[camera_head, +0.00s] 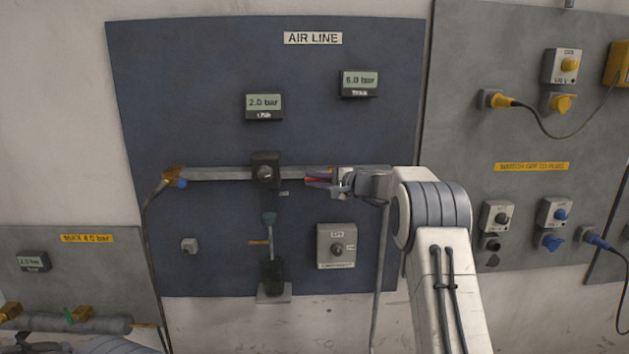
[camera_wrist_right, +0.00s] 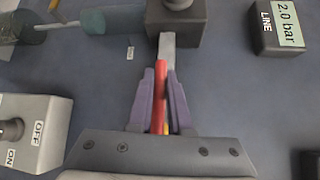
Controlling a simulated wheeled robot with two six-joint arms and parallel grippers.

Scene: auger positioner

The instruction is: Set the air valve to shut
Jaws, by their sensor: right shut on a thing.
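The air valve's red handle (camera_head: 318,180) is on the horizontal grey pipe of the AIR LINE panel, right of the black regulator block (camera_head: 265,171). My right gripper (camera_head: 322,180) is at it. In the right wrist view, the red handle (camera_wrist_right: 160,78) lies between the purple fingers of my right gripper (camera_wrist_right: 160,95), which are shut on it. The handle lies roughly along the grey pipe (camera_wrist_right: 167,48). The valve body is mostly hidden by the gripper; a bit of yellow shows behind. My left gripper does not show clearly; only part of an arm shows at lower left.
Two displays hang above the pipe: 2.0 bar (camera_head: 264,107) and 6.0 bar (camera_head: 359,84). A grey switch box (camera_head: 336,246) is below the gripper, with OFF and ON labels in the wrist view. A hose (camera_head: 150,235) hangs from the pipe's left end. Panels with plugs stand at right.

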